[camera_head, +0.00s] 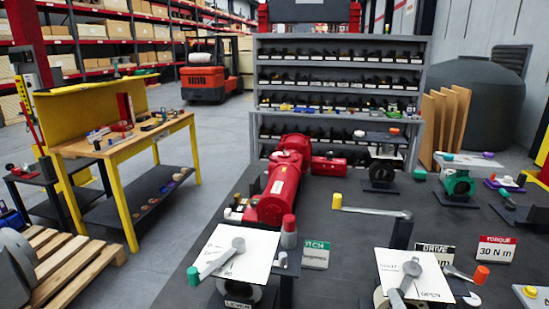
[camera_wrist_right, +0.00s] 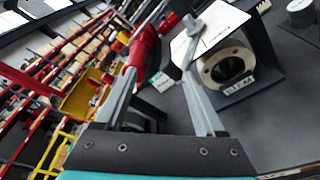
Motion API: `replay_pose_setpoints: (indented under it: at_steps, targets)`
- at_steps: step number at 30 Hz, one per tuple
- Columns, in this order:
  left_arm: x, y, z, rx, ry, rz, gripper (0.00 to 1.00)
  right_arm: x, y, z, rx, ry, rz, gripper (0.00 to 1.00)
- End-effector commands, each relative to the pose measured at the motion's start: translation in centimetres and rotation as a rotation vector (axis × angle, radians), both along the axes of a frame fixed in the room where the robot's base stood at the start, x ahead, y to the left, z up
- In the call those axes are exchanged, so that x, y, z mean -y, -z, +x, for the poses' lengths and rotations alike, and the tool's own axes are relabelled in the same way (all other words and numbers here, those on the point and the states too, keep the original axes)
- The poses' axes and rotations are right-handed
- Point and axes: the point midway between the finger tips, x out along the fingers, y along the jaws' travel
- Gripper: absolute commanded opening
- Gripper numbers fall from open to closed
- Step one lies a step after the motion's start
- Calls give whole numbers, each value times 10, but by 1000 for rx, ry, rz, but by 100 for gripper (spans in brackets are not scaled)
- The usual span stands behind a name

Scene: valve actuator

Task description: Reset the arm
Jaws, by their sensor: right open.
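My right gripper (camera_wrist_right: 160,73) shows in the right wrist view with its two grey fingers spread apart and nothing between their tips. Beyond the fingers are a red cylindrical actuator (camera_wrist_right: 144,50) and a white plate (camera_wrist_right: 208,28) with a grey lever. A pale round flange (camera_wrist_right: 207,70) with a dark opening sits under that plate. Neither gripper shows in the head view, and my left gripper is in neither view. I cannot tell whether the fingertips touch anything.
The dark bench (camera_head: 340,245) carries a red actuator (camera_head: 279,185), two white lever plates (camera_head: 236,254) (camera_head: 416,275), a long yellow-ended lever (camera_head: 370,211) and a torque sign (camera_head: 496,249). Shelving (camera_head: 340,67) stands behind. A yellow workbench (camera_head: 120,150) and wooden pallet (camera_head: 70,270) stand left, with open floor (camera_head: 205,175) between.

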Motion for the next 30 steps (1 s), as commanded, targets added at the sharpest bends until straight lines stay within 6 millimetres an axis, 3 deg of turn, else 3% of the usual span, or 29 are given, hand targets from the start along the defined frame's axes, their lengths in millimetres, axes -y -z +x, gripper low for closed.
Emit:
replay_pose_setpoints:
  at_steps: [2,7,12,15,20,30]
  targets:
    - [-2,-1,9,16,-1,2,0,14,20,-9,-78,147,247,72]
    - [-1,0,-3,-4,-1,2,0,24,81,-50,-281,550,858,72]
    - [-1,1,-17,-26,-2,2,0,-1,127,-100,-457,913,1297,72]
    - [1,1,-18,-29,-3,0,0,-23,143,-127,-549,1098,1481,72]
    - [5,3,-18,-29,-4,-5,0,-58,161,-162,-682,1358,1679,72]
    - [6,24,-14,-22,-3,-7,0,-57,272,-151,-700,1378,1631,72]
